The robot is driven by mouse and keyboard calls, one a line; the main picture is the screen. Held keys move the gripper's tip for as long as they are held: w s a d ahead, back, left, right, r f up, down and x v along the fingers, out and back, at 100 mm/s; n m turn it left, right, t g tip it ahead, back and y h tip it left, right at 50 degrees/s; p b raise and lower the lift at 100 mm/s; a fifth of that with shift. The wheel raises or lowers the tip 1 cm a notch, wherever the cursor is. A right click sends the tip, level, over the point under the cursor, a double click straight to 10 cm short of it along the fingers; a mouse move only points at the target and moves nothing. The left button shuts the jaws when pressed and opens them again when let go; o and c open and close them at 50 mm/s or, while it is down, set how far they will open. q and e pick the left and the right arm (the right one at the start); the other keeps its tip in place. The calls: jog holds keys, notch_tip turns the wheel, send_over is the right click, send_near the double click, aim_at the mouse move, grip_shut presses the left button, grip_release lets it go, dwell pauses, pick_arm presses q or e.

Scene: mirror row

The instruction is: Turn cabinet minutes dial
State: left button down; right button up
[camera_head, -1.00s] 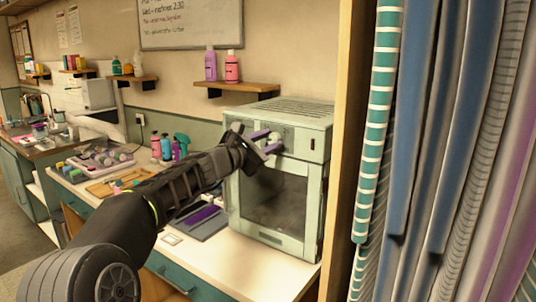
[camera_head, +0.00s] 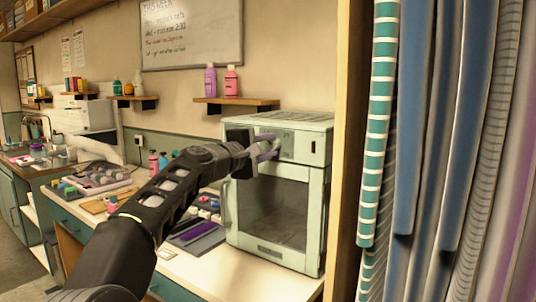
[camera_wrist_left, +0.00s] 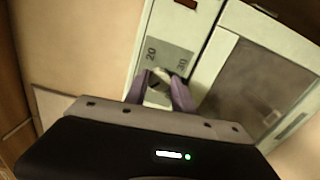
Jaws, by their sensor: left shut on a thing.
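The pale green cabinet (camera_head: 300,262) stands on the white counter, with a glass-windowed door and a control strip above it. In the left wrist view, its dial (camera_wrist_left: 157,97) sits by a grey plate (camera_wrist_left: 172,57) with the figures 20 and 30. My left gripper (camera_head: 266,149) reaches the control strip from the left. In the left wrist view, its purple fingers (camera_wrist_left: 160,88) are on either side of the dial and shut on it. The fingers hide part of the dial, so I cannot read its setting. My right gripper is not in view.
A wall shelf (camera_head: 236,102) with two bottles hangs above the cabinet. A wooden post (camera_head: 345,150) and hanging striped and blue fabrics (camera_head: 410,130) close off the right. Trays, combs and bottles cover the counter to the left.

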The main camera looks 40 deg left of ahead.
pick_arm(q)
jog(key=shift+m, duration=0.5)
jog(key=shift+b, duration=0.3)
jog(key=c, duration=1)
grip_release()
jog(key=shift+c, duration=0.2)
jog(key=s+b, duration=0.1)
jog(key=s, duration=0.6)
jog(key=shift+s+b, duration=0.4)
jog(key=shift+d, duration=0.1)
